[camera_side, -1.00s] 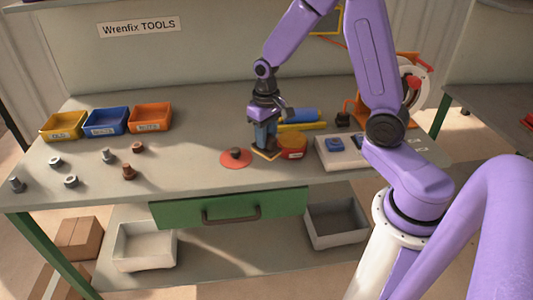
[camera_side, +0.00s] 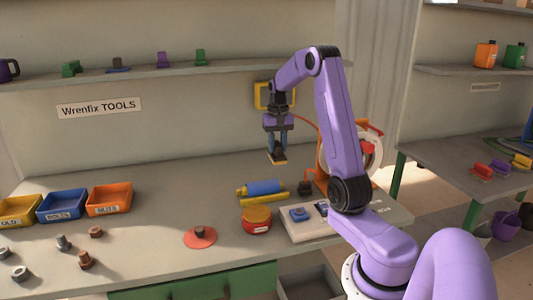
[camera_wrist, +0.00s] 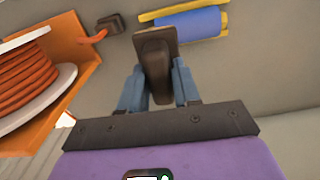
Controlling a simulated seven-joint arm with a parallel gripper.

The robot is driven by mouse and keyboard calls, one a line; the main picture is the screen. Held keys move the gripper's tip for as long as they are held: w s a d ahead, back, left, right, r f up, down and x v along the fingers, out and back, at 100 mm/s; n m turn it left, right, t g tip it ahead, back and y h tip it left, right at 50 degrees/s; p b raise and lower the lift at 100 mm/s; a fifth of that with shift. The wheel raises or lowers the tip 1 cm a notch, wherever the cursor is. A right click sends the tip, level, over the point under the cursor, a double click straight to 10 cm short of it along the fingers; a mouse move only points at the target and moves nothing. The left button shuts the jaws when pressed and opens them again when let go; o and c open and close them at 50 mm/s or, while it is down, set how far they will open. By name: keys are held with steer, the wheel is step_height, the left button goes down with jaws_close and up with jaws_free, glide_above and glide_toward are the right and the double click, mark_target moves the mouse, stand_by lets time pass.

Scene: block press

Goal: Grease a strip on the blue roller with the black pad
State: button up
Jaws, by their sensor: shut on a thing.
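The blue roller (camera_side: 264,187) lies on the bench in a yellow cradle (camera_side: 265,199). In the wrist view the roller (camera_wrist: 188,22) is at the top, partly hidden by the held pad. My gripper (camera_side: 277,147) is raised above the bench, above and behind the roller in the side view. Its blue fingers are shut on the black pad (camera_wrist: 153,62), which looks dark with a handle between the fingers. In the side view the pad (camera_side: 278,160) shows a tan lower edge. The pad looks clear of the roller; its underside is hidden.
A red tin with an orange top (camera_side: 257,218) stands before the roller. A red disc with a dark knob (camera_side: 200,236) lies to its left. A pale panel with blue parts (camera_side: 310,224) and an orange cable reel (camera_side: 360,152) are at right. Open bench lies left of the roller.

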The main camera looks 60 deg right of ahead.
steer(key=shift+f, duration=3.35)
steer(key=shift+w+a+f, duration=0.35)
steer(key=shift+w+f, duration=0.05)
steer(key=shift+f, duration=0.3)
steer(key=shift+c, duration=0.5)
steer(key=shift+w+a, duration=3.4)
steer(key=shift+s+d, duration=3.85)
steer(key=shift+a+r, duration=0.1)
steer(key=shift+r, duration=4.05)
steer(key=shift+w, duration=0.1)
